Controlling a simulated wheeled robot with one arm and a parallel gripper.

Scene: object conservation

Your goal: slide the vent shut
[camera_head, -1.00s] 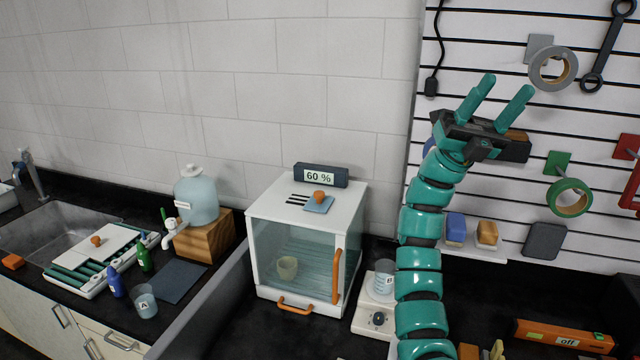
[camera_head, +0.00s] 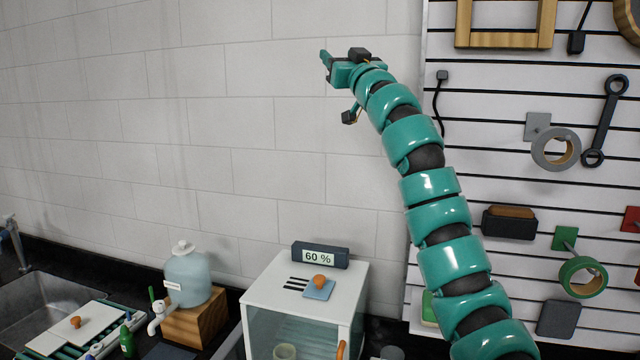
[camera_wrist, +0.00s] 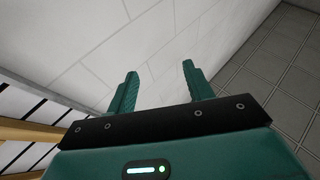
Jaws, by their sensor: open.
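The vent is on the top of the white cabinet (camera_head: 262,295). It has several dark slots (camera_head: 296,284) and, beside them on the right, a blue slide plate (camera_head: 319,290) with an orange knob (camera_head: 319,281). The slots show uncovered. My gripper (camera_head: 324,60) is high above the cabinet in front of the tiled wall, well apart from the vent. In the wrist view its two teal fingers (camera_wrist: 160,70) are spread, with nothing between them.
A display box (camera_head: 320,255) reading "60 %" stands at the cabinet's back edge. A jug (camera_head: 188,278) on a wooden block stands to the left. A slatted tool wall (camera_head: 500,165) with hanging tape and tools is to the right. The air above the cabinet is clear.

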